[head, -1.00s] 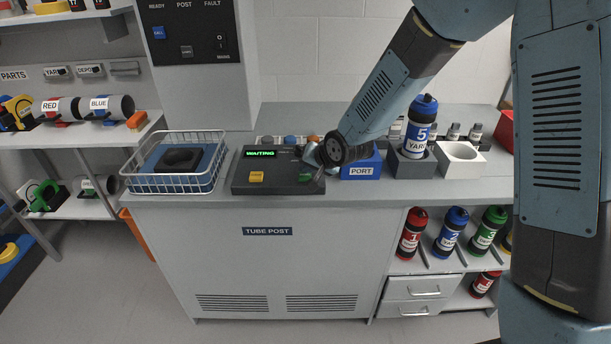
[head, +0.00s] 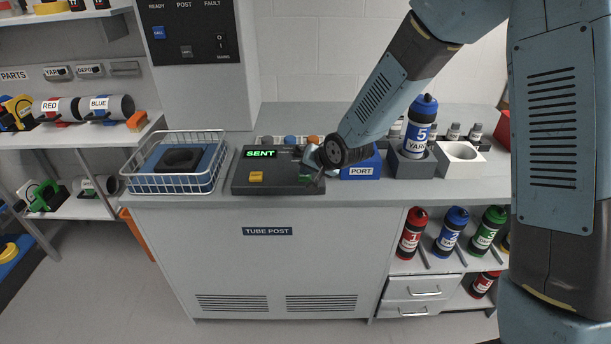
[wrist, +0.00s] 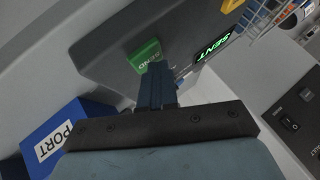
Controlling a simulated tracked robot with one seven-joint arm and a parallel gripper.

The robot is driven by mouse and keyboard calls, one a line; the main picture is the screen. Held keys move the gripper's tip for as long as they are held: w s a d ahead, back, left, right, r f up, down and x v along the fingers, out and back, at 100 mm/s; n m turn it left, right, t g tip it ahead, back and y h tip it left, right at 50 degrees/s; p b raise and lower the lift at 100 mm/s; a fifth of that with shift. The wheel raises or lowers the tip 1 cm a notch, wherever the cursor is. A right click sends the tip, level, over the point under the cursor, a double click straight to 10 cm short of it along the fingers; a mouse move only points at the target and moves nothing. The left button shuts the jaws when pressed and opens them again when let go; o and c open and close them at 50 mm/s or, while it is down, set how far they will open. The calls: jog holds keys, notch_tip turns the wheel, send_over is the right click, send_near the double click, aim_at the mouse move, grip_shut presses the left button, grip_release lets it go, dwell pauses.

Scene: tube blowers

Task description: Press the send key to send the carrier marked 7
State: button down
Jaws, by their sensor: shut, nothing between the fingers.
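The dark key panel (head: 240,184) sits on the bench, and its display (head: 260,154) reads SENT in green. The green SEND key (wrist: 144,55) shows in the wrist view; in the head view it is partly hidden by my gripper. My gripper (wrist: 155,70) is shut and empty, its fingertips at the key's edge and seeming to touch it. A yellow key (head: 256,177) is on the panel's left. The blue PORT block (head: 360,172) stands right of the panel, partly behind my wrist. I see no carrier marked 7.
A wire basket (head: 172,184) stands left of the panel. Carriers 1 (head: 411,234), 2 (head: 451,231) and 3 (head: 487,229) are on the shelf below.

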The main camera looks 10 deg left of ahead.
aim_at(307, 177)
jog(key=shift+r, duration=3.35)
